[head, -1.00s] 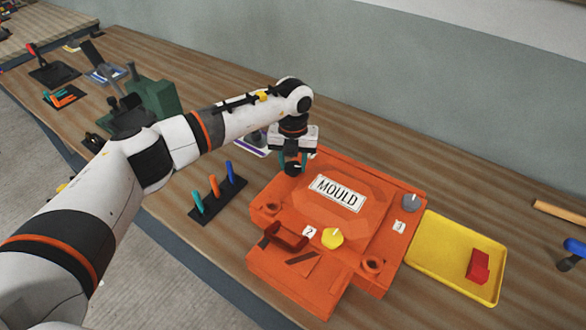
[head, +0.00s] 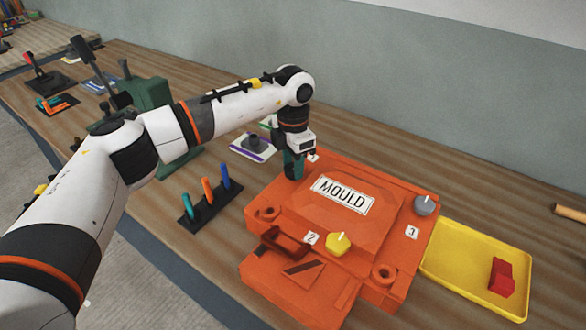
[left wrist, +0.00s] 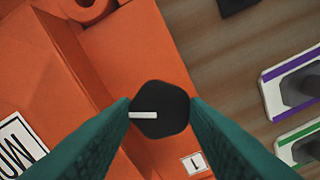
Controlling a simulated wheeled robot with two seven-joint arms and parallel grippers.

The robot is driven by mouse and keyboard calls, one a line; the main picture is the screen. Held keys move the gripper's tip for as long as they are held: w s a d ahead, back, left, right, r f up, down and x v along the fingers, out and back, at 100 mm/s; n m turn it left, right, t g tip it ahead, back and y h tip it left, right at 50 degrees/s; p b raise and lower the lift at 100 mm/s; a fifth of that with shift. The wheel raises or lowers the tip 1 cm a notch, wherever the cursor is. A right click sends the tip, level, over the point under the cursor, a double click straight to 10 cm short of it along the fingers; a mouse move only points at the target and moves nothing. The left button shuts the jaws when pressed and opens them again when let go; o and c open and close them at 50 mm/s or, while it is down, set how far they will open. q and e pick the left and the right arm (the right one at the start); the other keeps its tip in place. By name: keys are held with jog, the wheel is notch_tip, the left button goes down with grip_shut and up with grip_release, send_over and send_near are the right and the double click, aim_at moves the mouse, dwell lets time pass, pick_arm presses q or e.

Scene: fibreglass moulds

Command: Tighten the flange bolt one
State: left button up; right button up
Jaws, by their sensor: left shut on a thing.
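The orange mould (head: 400,215) lies on the bench with a "MOULD" plate (head: 343,195) on top. Flange bolt one is a black bolt head with a white mark (left wrist: 160,108), beside the label "1" (left wrist: 195,163) in the left wrist view. My left gripper (head: 293,166) points down at the mould's far left corner and is shut on this bolt. In the left wrist view its teal fingers (left wrist: 160,110) press on both sides of the black head. In the head view the gripper mostly hides the bolt. My right gripper is not in view.
A yellow bolt (head: 338,244) sits by label 2 and a grey bolt (head: 424,206) by label 3. A yellow tray (head: 455,283) with a red block (head: 502,277) lies right of the mould. A rack of coloured pegs (head: 210,205) stands to the left.

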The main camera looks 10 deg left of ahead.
pick_arm(q)
jog(key=m+b, duration=0.1)
jog(key=m, duration=0.2)
jog(key=shift+m+b, duration=0.4)
jog(key=m+b, duration=0.1)
jog(key=m, duration=0.2)
jog(key=shift+m, duration=0.3)
jog(key=m+b, duration=0.1)
jog(key=m, duration=0.2)
jog(key=shift+m, duration=0.3)
jog(key=m, duration=0.3)
jog(key=shift+m, duration=0.3)
jog(key=m, duration=0.3)
jog(key=shift+r+m+b, duration=0.1)
jog(key=shift+m+b, duration=0.2)
jog(key=shift+b, duration=0.05)
jog(key=m, duration=0.3)
jog(key=shift+w+m, duration=0.1)
jog(key=shift+m, duration=0.3)
jog(key=m, duration=0.4)
jog(key=shift+m, duration=2.1)
